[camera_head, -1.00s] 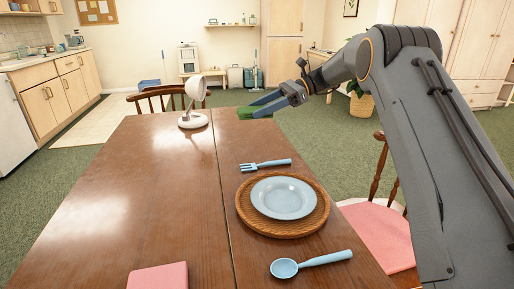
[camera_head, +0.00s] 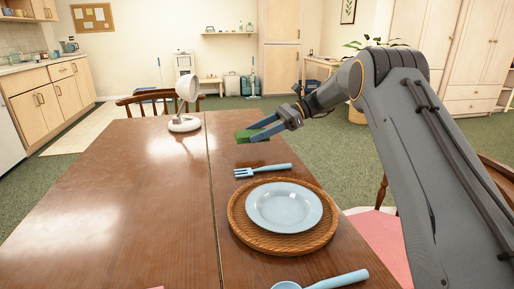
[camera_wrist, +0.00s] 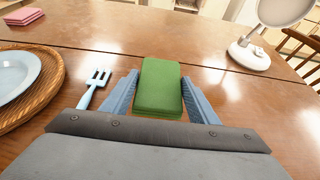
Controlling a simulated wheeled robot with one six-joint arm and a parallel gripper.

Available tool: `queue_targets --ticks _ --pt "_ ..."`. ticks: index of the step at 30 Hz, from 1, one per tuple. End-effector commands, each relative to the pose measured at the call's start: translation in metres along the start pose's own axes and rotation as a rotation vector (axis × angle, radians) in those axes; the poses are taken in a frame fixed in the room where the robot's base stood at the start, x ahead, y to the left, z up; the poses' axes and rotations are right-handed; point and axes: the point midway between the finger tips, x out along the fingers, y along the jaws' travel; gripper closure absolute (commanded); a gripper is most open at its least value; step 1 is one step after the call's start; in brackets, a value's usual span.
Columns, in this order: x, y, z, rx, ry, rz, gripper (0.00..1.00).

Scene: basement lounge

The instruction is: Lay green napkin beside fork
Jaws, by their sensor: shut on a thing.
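The green napkin (camera_head: 245,136) is a small folded block, held between the two blue fingers of my gripper (camera_head: 254,133). The wrist view shows the napkin (camera_wrist: 160,86) between the fingers. The light blue fork (camera_head: 262,170) lies on the brown wooden table (camera_head: 130,185), at the far side of the plate. In the wrist view the fork (camera_wrist: 95,88) is left of the napkin, with a gap between them. In the head view the napkin is beyond the fork. I cannot tell whether its underside touches the table.
A light blue plate (camera_head: 284,206) sits on a round woven mat (camera_head: 284,243). A light blue spoon (camera_head: 335,281) lies nearer. A white lamp (camera_head: 185,123) stands at the table's far end. A pink folded cloth (camera_wrist: 22,16) shows in the wrist view. The table's left side is clear.

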Motion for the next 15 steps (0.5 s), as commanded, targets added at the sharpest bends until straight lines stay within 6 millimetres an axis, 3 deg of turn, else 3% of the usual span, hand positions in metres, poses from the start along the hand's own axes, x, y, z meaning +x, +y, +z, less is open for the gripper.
queue_targets --ticks 10,15 --pt "0.016 0.000 -0.043 0.002 -0.001 -0.001 0.67" --pt "0.018 0.000 -0.046 0.000 0.000 -0.002 0.67"
